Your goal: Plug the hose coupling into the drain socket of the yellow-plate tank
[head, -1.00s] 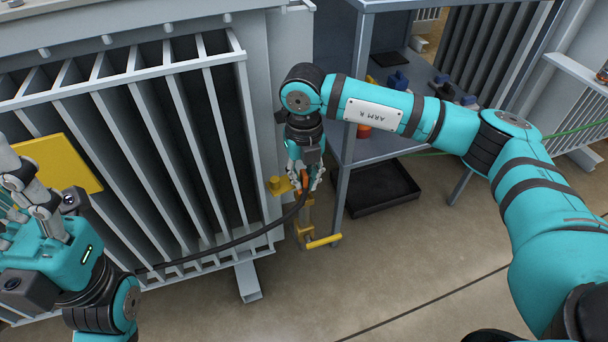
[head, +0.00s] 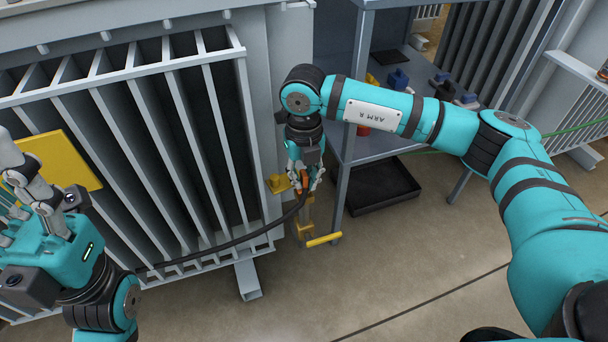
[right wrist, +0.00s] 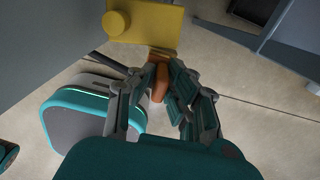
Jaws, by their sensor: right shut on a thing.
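The grey finned tank (head: 243,150) carries a yellow plate (head: 62,160) at the left of the head view. A yellow fitting (head: 278,184), perhaps the drain socket, stands out low at the tank's right corner; a yellow block with a round knob also shows in the right wrist view (right wrist: 147,20). My right gripper (head: 305,183) is shut on the orange hose coupling (right wrist: 160,82), just right of the fitting. Its black hose (head: 225,250) runs down and left. Whether the coupling touches the fitting is hidden. My left gripper (head: 22,180) is beside the yellow plate; its fingertips are unclear.
A grey shelf frame (head: 345,185) with small parts stands right of the tank. A black tray (head: 385,190) lies on the floor there. A yellow handle (head: 323,240) sticks out below my right gripper. The floor in front is clear.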

